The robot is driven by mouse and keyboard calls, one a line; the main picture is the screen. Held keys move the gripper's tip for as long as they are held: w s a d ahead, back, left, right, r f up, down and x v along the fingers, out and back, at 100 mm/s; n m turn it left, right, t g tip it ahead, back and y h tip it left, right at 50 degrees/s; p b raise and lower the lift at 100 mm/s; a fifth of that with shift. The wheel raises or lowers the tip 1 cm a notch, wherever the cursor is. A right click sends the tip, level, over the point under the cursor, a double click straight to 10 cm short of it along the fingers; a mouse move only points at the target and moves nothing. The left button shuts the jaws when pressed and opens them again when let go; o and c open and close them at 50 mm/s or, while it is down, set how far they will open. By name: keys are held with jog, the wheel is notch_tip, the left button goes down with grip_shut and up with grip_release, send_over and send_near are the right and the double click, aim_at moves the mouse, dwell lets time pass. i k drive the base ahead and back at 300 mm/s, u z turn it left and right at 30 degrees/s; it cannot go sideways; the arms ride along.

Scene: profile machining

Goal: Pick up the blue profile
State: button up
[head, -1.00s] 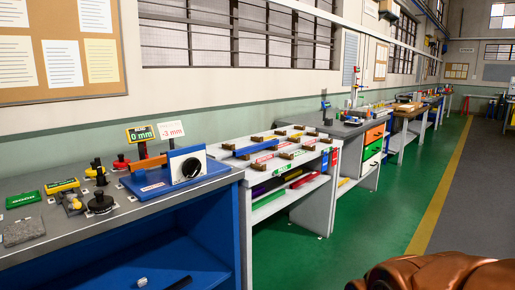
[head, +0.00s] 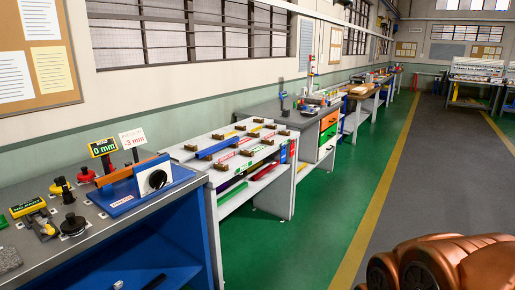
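The blue profile (head: 219,149) lies on the top of the white profile table (head: 208,178), toward its near left side. It is a long, narrow bar and looks small from here. Other profiles in red, green and yellow lie on the same top among small brown blocks. A copper-coloured rounded part of my arm fills the bottom right corner. My gripper's fingers are not in view, and nothing of mine is near the blue profile.
A workbench (head: 52,258) at the near left carries a blue measuring device (head: 150,185) with an orange bar, signs and knobs. More benches line the wall beyond. The grey aisle floor (head: 420,170) on the right is clear beside a yellow line (head: 378,207).

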aim_at(200, 154)
jog(key=z, duration=0.8)
jog(key=k, duration=1.1)
jog(key=z, duration=0.6)
jog(key=i, duration=1.1)
jog(key=u, duration=0.5)
jog(key=i, duration=1.8)
jog(key=u, duration=0.65)
jog(key=i, duration=1.7)
jog(key=u, duration=1.55)
jog(key=i, duration=0.9)
jog(key=u, duration=1.4)
jog(key=i, duration=0.45)
jog(key=u, duration=0.25)
